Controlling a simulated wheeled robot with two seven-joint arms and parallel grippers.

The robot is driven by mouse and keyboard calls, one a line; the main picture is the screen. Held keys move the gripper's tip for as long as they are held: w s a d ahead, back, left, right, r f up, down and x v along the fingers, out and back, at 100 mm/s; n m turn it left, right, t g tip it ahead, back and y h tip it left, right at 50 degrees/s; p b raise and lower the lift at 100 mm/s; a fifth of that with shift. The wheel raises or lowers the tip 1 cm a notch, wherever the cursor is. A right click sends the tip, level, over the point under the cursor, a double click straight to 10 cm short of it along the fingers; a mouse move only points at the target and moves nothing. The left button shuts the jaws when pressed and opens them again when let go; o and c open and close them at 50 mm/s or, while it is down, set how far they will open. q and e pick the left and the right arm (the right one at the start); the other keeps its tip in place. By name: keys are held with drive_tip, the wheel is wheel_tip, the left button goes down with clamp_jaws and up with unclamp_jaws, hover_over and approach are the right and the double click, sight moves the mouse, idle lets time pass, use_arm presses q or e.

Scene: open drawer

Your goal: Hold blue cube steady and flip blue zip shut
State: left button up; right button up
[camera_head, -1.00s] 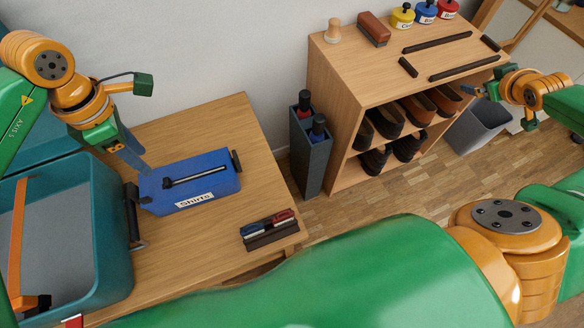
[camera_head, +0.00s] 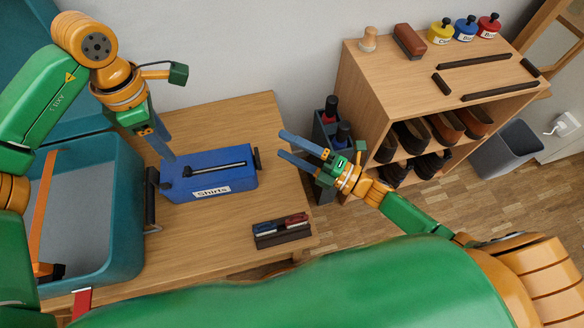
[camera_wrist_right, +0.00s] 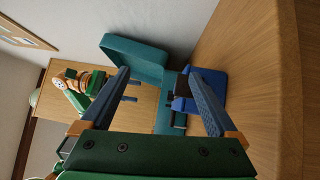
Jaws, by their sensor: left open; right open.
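The blue cube (camera_head: 226,183) is a blue box labelled "Shirts" standing on the wooden table. A dark bar with a pale strip, perhaps the zip (camera_head: 205,170), runs along its top. My left gripper (camera_head: 164,146) is open, its fingers pointing down at the back left of the box; contact cannot be told. My right gripper (camera_head: 290,146) is open and empty, right of the box and apart from it, its fingers pointing left. In the right wrist view the box (camera_wrist_right: 213,84) shows beyond and between the open fingers, with its top partly hidden.
A teal suitcase (camera_head: 120,262) lies open at the table's left. A dark holder (camera_head: 283,238) with red and blue items sits at the table's front right. A dark bin with bottles (camera_head: 322,180) and a shoe shelf (camera_head: 360,85) stand to the right.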

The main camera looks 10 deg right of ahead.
drive_tip(key=shift+m+h, duration=0.4)
drive_tip(key=shift+h, duration=0.3)
drive_tip(key=s+f, duration=0.2)
drive_tip(key=f, duration=0.1)
drive_tip(key=s+f, duration=0.1)
drive_tip(key=shift+s+a+f, duration=0.15)
drive_tip(key=shift+s+a, duration=0.05)
drive_tip(key=shift+a, duration=0.1)
drive_tip(key=shift+w+a+f, duration=0.1)
drive_tip(key=shift+a+f, duration=0.1)
drive_tip(key=shift+a, duration=0.05)
drive_tip(key=x, duration=0.6)
drive_tip(key=shift+w+a+f, duration=0.1)
drive_tip(key=shift+a, duration=0.05)
drive_tip(key=shift+c, duration=0.2)
drive_tip(key=c, duration=1.5)
use_arm(q)
drive_tip(key=c, duration=0.8)
use_arm(e)
clamp_jaws()
use_arm(q)
drive_tip(key=a+m+h, duration=0.1)
drive_tip(key=a+h, duration=0.1)
drive_tip(key=a, duration=0.6)
drive_tip(key=shift+a+m+h, duration=0.25)
drive_tip(key=shift+m+h, duration=0.05)
drive_tip(key=shift+m, duration=0.1)
drive_tip(key=shift+a+r, duration=0.1)
drive_tip(key=shift+a, duration=0.2)
